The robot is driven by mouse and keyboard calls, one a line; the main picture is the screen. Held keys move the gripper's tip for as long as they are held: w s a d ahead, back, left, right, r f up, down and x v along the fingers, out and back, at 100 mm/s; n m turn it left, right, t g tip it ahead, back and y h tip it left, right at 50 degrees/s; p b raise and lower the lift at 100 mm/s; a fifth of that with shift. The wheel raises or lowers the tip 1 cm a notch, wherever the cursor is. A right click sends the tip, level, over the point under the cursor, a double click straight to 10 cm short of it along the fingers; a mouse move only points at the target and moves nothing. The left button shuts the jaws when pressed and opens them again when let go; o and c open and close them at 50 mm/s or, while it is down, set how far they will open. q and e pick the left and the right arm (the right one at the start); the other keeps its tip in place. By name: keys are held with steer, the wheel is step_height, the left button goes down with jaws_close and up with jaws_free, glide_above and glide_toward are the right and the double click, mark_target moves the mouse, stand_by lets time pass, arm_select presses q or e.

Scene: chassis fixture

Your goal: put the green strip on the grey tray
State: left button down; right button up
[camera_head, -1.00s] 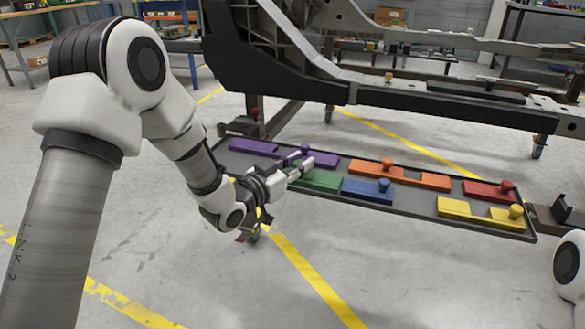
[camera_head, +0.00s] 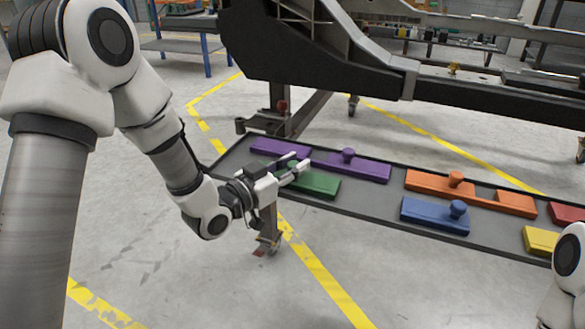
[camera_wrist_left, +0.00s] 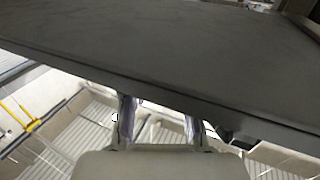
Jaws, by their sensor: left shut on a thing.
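The green strip (camera_head: 316,185) shows in the head view at the left part of the dark grey tray (camera_head: 371,205), near its front edge. My left gripper (camera_head: 296,167) is over the strip and shut on it, with the fingers hiding its upper part. I cannot tell whether the strip touches the tray or is slightly above it. In the left wrist view, the two fingers (camera_wrist_left: 160,124) show below a broad grey surface, and the strip is not visible there. My right gripper is out of view.
On the tray are purple strips (camera_head: 352,168), a blue strip (camera_head: 435,215), orange strips (camera_head: 435,184), a yellow strip (camera_head: 540,240) and a red strip (camera_head: 567,213). A large black chassis frame (camera_head: 425,105) stands behind. Open floor lies in front.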

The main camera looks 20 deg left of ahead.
arm_select(q)
steer(key=shift+s+r, duration=0.15)
steer(key=shift+s, duration=0.05)
steer(key=c, duration=0.9)
jaws_free()
steer(key=shift+f, duration=0.2)
